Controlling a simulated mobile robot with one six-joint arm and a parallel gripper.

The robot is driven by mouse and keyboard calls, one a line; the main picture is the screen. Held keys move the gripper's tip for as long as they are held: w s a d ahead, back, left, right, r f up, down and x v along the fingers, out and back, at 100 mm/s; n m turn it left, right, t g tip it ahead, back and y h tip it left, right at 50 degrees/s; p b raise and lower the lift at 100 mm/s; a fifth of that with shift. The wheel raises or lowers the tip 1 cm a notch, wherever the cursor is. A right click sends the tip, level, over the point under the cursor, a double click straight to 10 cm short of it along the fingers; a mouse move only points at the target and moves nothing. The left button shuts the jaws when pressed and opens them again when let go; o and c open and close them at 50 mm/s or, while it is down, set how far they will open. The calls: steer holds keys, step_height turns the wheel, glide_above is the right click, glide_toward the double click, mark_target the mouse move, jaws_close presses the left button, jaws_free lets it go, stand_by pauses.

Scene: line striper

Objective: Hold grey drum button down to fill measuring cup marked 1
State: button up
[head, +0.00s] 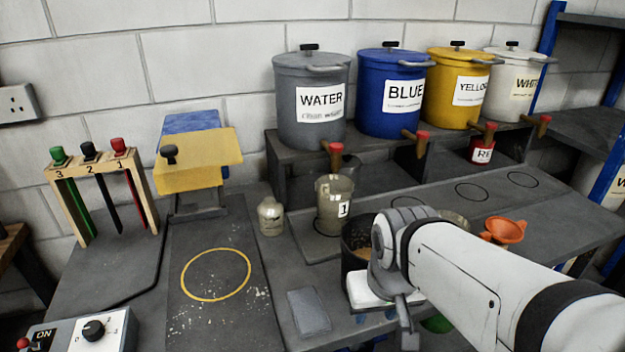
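The grey drum (311,103), labelled WATER, stands on a dark raised shelf at the back. A brown tap with a red button (335,148) sticks out from its lower front. The measuring cup marked 1 (333,215) stands upright below this tap, on the dark bench. It looks translucent and beige; its fill level cannot be made out. My gripper (407,335) is low at the front, right of and nearer than the cup, apart from the cup and button. My arm partly hides it, and its opening is unclear.
Blue (391,95), yellow (460,90) and white (513,88) drums stand right of the grey one. A small bottle (271,217) is left of the cup. A dark bin (352,240) and an orange funnel (505,231) are near my arm. The yellow-ringed board (232,230) is mostly clear.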

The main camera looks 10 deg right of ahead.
jaws_close()
stand_by(0.8)
